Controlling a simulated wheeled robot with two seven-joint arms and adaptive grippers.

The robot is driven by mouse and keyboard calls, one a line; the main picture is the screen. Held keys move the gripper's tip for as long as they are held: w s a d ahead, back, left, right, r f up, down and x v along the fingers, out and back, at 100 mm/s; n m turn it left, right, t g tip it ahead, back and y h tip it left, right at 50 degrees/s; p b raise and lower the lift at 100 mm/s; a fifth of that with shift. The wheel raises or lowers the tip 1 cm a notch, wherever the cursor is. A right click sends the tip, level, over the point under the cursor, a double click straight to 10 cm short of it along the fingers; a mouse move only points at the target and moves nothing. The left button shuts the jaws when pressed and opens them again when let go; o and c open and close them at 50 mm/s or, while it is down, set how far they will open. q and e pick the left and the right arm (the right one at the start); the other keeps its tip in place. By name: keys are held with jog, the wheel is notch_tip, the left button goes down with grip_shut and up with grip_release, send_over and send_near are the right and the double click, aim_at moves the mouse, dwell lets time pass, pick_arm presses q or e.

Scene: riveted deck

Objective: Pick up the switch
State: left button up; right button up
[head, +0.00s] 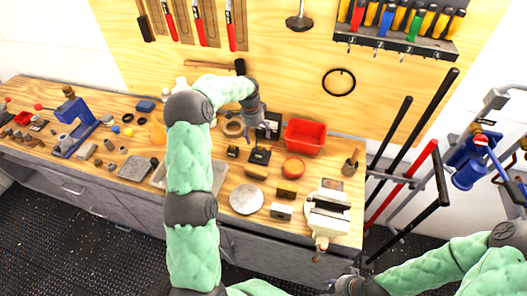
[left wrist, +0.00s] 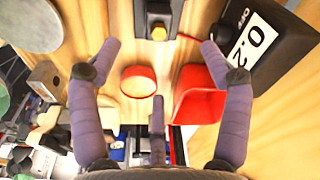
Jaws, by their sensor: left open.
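My left gripper (head: 262,122) reaches over the bench in the head view, left of the red bin. In the left wrist view its purple fingers (left wrist: 160,62) are spread wide with nothing between them. A small black block with a yellow part (left wrist: 158,20) is at the top middle of that view, beyond the fingertips; it may be the switch, but I cannot tell for sure. A small black item (head: 260,155) in the head view may be the same thing. My right gripper (head: 350,284) is at the bottom right of the head view, small and unclear.
The red bin (head: 305,135) and a red ring (head: 293,168) lie right of my left gripper. A black device marked "OFF" (left wrist: 262,40) is close to the right finger. A round disc (head: 246,199), small blocks and a white vise (head: 328,217) stand nearer the front edge.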

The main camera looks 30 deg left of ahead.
aim_at(260, 148)
pick_arm(q)
jog(key=f, duration=0.7)
jog(key=d+f, duration=0.1)
jog(key=f, duration=0.2)
jog(key=shift+w+f+b, duration=0.2)
jog(key=shift+w+b, duration=0.1)
jog(key=shift+w, duration=0.05)
jog(key=shift+d, duration=0.1)
jog(key=shift+c, duration=0.4)
jog(key=c, duration=1.5)
jog(key=shift+o, duration=0.2)
jog(key=shift+r, duration=0.15)
